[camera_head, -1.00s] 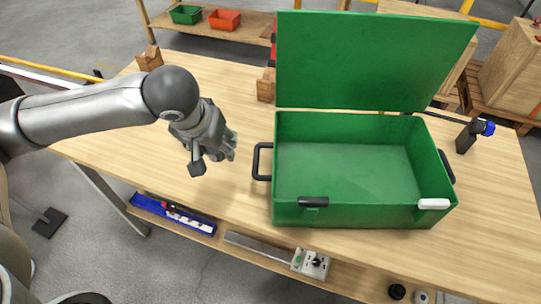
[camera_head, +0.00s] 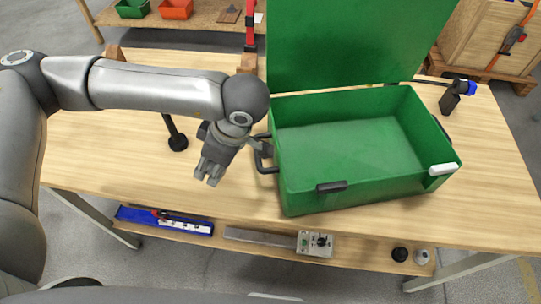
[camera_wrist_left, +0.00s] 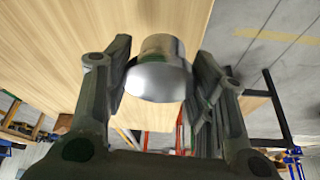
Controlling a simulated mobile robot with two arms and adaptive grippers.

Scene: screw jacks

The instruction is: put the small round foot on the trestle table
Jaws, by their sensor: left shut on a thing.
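My left gripper (camera_head: 210,172) is shut on a small round metal foot (camera_wrist_left: 160,78), which shows shiny and silvery between the fingers in the left wrist view. In the head view the fingers hide the foot. The gripper points down over the wooden trestle table (camera_head: 110,165), near its front edge and left of the green box. I cannot tell how far the foot is above the table. My right gripper is not in view.
A large open green box (camera_head: 350,150) fills the table's middle, its black side handle close to my left wrist. A black rod with a round base (camera_head: 177,142) stands behind my gripper. The lower shelf holds a blue tray (camera_head: 165,222) and small round parts (camera_head: 400,254). The table's left front is clear.

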